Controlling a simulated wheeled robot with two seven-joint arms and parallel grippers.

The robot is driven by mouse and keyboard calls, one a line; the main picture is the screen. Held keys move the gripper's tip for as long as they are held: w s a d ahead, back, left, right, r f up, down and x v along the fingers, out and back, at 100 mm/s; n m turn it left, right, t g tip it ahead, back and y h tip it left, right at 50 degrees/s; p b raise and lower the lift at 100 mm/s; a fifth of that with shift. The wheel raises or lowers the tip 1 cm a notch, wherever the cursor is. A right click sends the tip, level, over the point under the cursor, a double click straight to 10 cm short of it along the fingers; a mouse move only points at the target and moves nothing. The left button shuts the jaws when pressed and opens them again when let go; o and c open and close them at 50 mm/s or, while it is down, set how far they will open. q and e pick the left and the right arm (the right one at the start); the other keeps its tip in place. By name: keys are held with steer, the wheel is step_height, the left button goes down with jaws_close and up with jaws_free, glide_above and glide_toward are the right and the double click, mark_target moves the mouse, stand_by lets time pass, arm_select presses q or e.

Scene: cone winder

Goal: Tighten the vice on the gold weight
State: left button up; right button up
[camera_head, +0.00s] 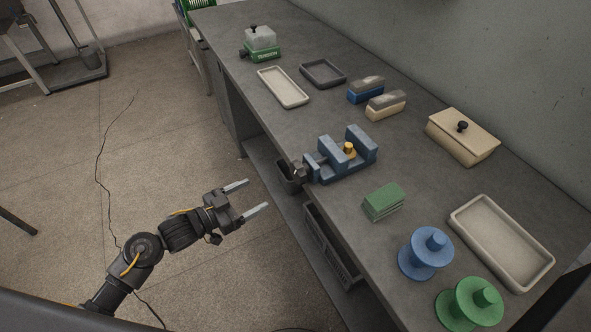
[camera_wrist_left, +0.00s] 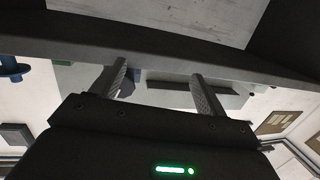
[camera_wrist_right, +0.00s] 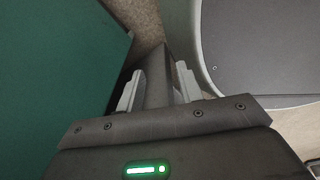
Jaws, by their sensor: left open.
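The blue vice (camera_head: 343,157) stands near the front edge of the bench in the head view. The gold weight (camera_head: 349,149) sits between its jaws; I cannot tell whether both jaws touch it. The vice's dark handle (camera_head: 299,171) sticks out over the bench's front edge. My left gripper (camera_head: 250,198) is open and empty, in front of the bench, to the left of and apart from the handle. Its two fingers also show spread in the left wrist view (camera_wrist_left: 158,90). My right gripper (camera_wrist_right: 158,90) shows only in its wrist view, with its fingers apart and nothing clear between them.
A dark crate (camera_head: 332,244) sits below. The floor beside my left arm is open.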

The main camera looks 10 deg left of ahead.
mark_target(294, 173)
arm_select(q)
steer(key=s+d+r+m+g+h, duration=0.1)
steer(key=s+d+r+m+h, duration=0.2)
steer(key=r, duration=0.5)
steer(key=p+x, duration=0.1)
steer(key=x, duration=0.9)
steer(key=shift+s+d+r+p, duration=0.15)
steer(key=shift+s+r+p, duration=0.1)
steer(key=shift+p, duration=0.15)
steer(key=shift+w+d+f, duration=0.1)
steer(key=shift+w+d, duration=0.15)
steer(key=shift+d, duration=0.1)
arm_select(e)
steer(key=shift+s+r, duration=0.75)
steer(key=shift+r, duration=0.15)
steer(key=shift+a, duration=0.15)
arm_select(q)
steer(key=c, duration=1)
